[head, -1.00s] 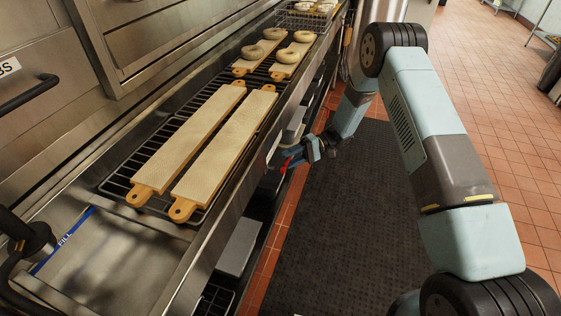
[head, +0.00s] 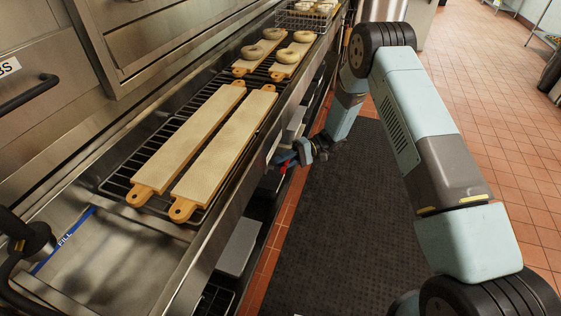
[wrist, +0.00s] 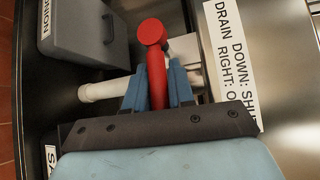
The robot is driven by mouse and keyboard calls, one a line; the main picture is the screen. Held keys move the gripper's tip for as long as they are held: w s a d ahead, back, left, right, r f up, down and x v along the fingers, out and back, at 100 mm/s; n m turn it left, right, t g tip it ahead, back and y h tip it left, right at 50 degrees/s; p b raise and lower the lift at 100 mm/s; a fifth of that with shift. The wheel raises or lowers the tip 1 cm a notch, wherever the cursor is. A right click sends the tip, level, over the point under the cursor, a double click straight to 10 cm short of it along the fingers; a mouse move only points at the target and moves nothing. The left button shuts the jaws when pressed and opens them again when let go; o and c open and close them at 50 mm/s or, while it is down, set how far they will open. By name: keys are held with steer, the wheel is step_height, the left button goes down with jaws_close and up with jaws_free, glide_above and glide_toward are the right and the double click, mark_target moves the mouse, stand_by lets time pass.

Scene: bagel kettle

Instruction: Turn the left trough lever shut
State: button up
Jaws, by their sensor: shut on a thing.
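The red lever (wrist: 156,70) stands in the middle of the wrist view, with a round red knob at its top end. My gripper (wrist: 159,92) has its two blue fingers closed on the lever from both sides. A white pipe (wrist: 104,91) runs behind it. A label (wrist: 232,60) on the steel beside it reads "DRAIN DOWN: SHUT" and "RIGHT: O", the rest cut off. In the head view, my gripper (head: 289,160) is low at the trough's front side, and only a little of the lever's red shows there.
The steel trough (head: 190,262) carries a black rack with long boards (head: 225,150) and several bagels (head: 252,51). A grey lidded box (wrist: 85,35) sits close to the lever. The dark floor mat (head: 340,240) is clear.

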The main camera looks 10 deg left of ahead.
jaws_close()
steer(key=shift+a+f, duration=0.1)
